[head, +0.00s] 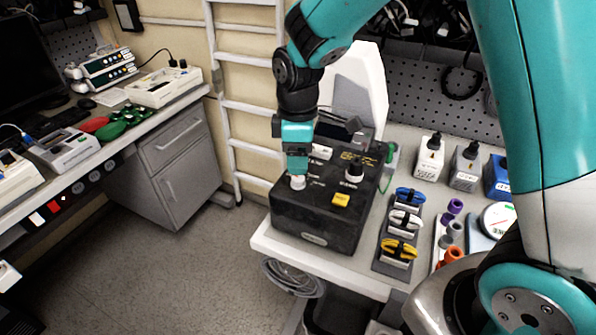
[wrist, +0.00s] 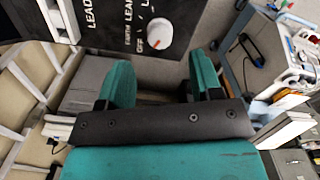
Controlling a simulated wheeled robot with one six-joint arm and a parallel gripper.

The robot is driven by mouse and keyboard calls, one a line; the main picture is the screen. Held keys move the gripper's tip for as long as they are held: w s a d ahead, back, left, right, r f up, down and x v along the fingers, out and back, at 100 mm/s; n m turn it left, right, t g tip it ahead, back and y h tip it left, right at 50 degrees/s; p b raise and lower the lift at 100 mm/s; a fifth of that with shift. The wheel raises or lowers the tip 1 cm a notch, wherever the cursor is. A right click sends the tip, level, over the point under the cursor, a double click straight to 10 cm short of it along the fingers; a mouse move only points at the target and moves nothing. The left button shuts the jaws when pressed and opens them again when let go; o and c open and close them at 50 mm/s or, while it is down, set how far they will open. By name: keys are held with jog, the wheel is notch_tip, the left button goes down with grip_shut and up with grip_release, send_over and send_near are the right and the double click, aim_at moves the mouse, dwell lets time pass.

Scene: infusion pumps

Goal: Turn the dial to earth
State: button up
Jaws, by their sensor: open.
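A black box-shaped tester (head: 315,222) stands on the bench in the head view. Its white dial (head: 297,182) is at the left of the top face, partly hidden by my gripper (head: 297,165), which is right above it. In the wrist view the white dial (wrist: 158,27) shows a small red mark at its lower left edge. Labels on its left include LEAD lettering and a small word that looks like EARTH. My gripper (wrist: 160,76) has its two teal fingers apart with nothing between them. The dial appears past the fingertips, not between them.
The tester also carries a black knob (head: 353,171) and a yellow button (head: 341,200). To its right are a rack of coloured clips (head: 404,222) and several small bottles (head: 430,158). A white-and-grey device (head: 355,90) stands behind. Open floor lies to the left.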

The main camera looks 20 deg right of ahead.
aim_at(298, 177)
notch_tip(298, 177, down, 6)
jog(key=shift+r+p, duration=0.1)
jog(key=shift+p, duration=0.25)
jog(key=c, duration=0.9)
jog(key=shift+m, duration=0.4)
jog(key=m, duration=0.3)
jog(key=shift+m, duration=2.4)
